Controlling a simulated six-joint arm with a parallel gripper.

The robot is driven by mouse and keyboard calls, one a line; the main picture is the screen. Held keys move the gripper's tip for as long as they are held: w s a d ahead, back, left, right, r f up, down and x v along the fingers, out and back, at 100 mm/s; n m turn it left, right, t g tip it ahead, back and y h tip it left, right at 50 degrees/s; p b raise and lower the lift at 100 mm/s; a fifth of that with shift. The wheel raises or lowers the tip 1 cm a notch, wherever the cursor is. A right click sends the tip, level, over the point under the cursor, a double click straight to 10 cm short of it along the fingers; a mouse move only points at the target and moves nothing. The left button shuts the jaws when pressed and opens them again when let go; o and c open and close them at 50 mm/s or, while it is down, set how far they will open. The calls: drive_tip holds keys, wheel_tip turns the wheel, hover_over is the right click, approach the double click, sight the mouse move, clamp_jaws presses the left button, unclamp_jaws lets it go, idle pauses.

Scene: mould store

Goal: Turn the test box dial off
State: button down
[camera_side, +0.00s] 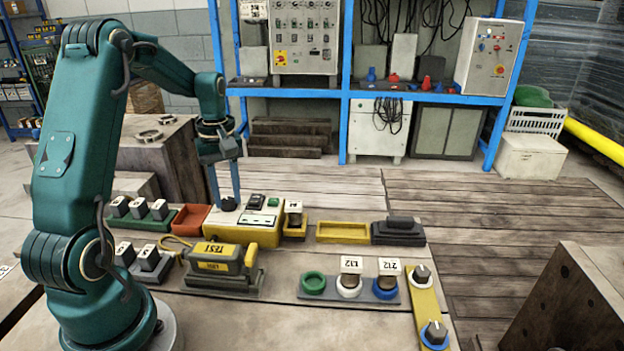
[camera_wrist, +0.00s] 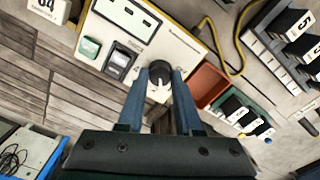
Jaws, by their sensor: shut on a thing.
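The test box (camera_side: 262,222) is a cream box with a yellow lower edge, standing at the back of the bench. Its black dial (camera_side: 229,204) sits on the left part of its top. In the wrist view the dial (camera_wrist: 159,72) is a round black knob with a pale mark, next to a dark switch (camera_wrist: 120,61) and a green button (camera_wrist: 91,47). My gripper (camera_side: 226,196) points down at the dial, and in the wrist view its two blue fingers (camera_wrist: 160,80) are shut on either side of it. The fingers hide the dial's sides. I cannot read its setting.
A red-orange tray (camera_side: 191,219) stands close left of the box. A yellow TEST unit (camera_side: 222,257) is in front on a grey base. A yellow tray (camera_side: 343,232) and a rack with coloured rings (camera_side: 349,291) lie to the right. A yellow cable (camera_wrist: 222,62) runs beside the box.

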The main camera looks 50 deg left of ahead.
sight(228, 200)
drive_tip(key=n, duration=0.6)
drive_tip(key=shift+r, duration=0.1)
drive_tip(key=n, duration=0.6)
idle(0.6)
drive_tip(key=c, duration=0.6)
unclamp_jaws()
drive_tip(key=shift+r, duration=2.55)
